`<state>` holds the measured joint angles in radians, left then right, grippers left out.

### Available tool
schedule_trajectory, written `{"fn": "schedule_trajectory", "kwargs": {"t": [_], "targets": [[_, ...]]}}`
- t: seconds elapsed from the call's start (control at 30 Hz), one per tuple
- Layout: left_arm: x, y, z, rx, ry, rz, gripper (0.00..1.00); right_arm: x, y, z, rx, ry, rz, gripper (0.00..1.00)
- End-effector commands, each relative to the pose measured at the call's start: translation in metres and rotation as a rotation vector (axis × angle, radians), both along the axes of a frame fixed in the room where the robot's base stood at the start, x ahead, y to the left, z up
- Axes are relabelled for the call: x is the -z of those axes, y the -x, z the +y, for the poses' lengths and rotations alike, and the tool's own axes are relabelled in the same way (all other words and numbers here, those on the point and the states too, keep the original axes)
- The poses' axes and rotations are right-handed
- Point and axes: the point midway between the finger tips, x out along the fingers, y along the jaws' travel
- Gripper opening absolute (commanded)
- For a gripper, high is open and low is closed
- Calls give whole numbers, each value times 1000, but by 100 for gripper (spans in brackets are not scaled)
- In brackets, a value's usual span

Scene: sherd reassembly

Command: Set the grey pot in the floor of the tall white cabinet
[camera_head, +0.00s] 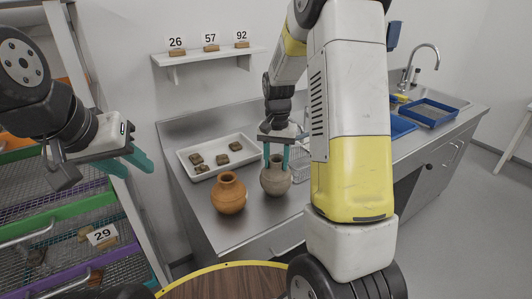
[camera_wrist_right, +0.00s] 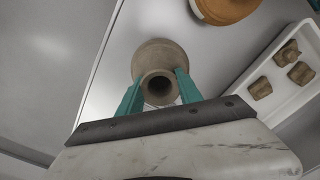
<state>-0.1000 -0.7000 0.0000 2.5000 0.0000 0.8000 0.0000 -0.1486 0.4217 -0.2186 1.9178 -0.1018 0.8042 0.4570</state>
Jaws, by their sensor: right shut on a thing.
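The grey pot (camera_head: 275,180) is upright at the metal counter, right of an orange-brown pot (camera_head: 229,194). My right gripper (camera_head: 276,158) comes down from above and is shut on its neck, one teal finger on each side. In the right wrist view the grey pot (camera_wrist_right: 158,55) shows its round mouth between the fingers (camera_wrist_right: 157,88). I cannot tell whether its base touches the counter. My left gripper (camera_head: 128,166) is at the left, empty, its teal fingers apart, in front of the shelving. I cannot make out a tall white cabinet.
A white tray (camera_head: 184,164) with several sherds lies behind the pots. A wire basket (camera_head: 299,162) is close right of the grey pot. A white-framed rack (camera_head: 134,220) with wire shelves stands left. A round wooden table (camera_head: 225,280) is in front. Blue trays (camera_head: 433,111) lie near the sink.

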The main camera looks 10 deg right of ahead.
Motion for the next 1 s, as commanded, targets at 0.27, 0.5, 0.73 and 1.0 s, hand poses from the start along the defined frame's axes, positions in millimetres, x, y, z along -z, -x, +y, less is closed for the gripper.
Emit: {"fn": "schedule_trajectory", "kwargs": {"t": [0.27, 0.5, 0.73, 1.0], "targets": [[0, 0, 0, 0, 0, 0, 36, 2, 0, 0, 0, 0, 1, 64], [0, 0, 0, 0, 0, 0, 36, 1, 0, 0, 0, 0, 0, 64], [0, 0, 0, 0, 0, 0, 36, -28, -1, 0, 0, -1, -4, 64], [0, 0, 0, 0, 0, 0, 36, -86, -1, 0, 0, -1, -4, 64]]}}
